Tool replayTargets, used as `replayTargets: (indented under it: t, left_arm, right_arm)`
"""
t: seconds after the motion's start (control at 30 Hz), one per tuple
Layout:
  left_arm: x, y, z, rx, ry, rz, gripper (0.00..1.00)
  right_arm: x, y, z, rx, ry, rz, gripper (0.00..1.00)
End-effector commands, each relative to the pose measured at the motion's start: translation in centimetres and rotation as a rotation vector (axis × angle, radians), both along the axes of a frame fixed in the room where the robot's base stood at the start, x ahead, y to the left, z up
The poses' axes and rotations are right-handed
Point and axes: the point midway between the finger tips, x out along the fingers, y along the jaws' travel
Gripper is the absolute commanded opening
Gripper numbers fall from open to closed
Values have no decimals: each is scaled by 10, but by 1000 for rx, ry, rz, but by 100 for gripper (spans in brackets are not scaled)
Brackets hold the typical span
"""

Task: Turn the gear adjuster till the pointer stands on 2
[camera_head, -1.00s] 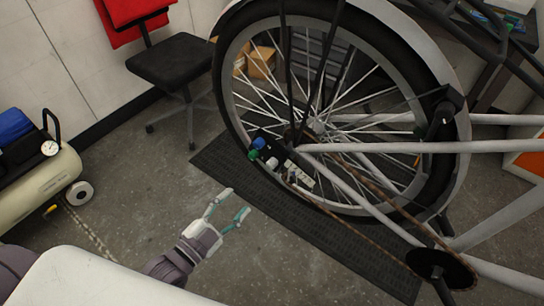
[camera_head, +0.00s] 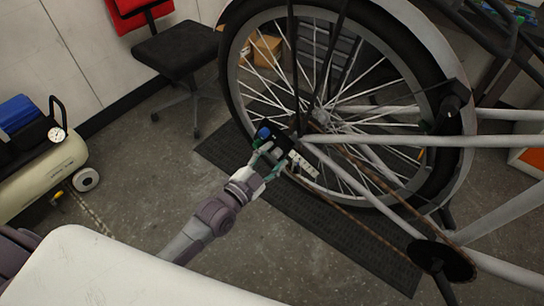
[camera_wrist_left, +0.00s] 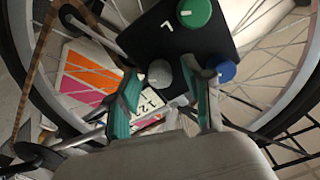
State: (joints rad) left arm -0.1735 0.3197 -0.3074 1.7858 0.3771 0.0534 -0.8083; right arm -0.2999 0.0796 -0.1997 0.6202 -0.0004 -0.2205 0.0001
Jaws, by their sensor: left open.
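A black panel (camera_wrist_left: 190,42) by the rear wheel hub carries a green knob (camera_wrist_left: 194,12), a grey knob (camera_wrist_left: 159,72) and a blue knob (camera_wrist_left: 226,71). The grey knob seems to be the gear adjuster, as a white scale strip (camera_wrist_left: 150,100) with digits, 1 and 2 among them, lies beside it. I cannot make out where its pointer stands. My left gripper (camera_head: 271,158) is open at the panel. In the left wrist view its green-tipped fingers (camera_wrist_left: 164,82) stand on either side of the grey knob; I cannot tell whether they touch it. The blue knob (camera_head: 264,133) also shows in the head view.
The spoked wheel (camera_head: 235,95) and pale frame tubes (camera_head: 400,141) stand close behind and right of the panel. A dark mat (camera_head: 330,235) lies below. A black chair (camera_head: 175,50) and an air compressor (camera_head: 40,165) stand left. The floor between is clear.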

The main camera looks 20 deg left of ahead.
Motion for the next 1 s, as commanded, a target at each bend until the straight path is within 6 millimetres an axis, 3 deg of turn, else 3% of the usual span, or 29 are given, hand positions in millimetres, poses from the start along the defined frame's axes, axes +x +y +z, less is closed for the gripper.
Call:
replayTargets:
  t: [0.17, 0.47, 1.0]
  left_arm:
    - [0, 0, 0, 0, 0, 0, 51]
    - [0, 0, 0, -1, 0, 0, 1]
    - [0, 0, 1, -118, 44, 0, 0]
  right_arm:
    - [0, 0, 0, 0, 0, 0, 39]
    - [0, 0, 0, 0, 0, 0, 39]
    - [0, 0, 9, 0, -1, 0, 39]
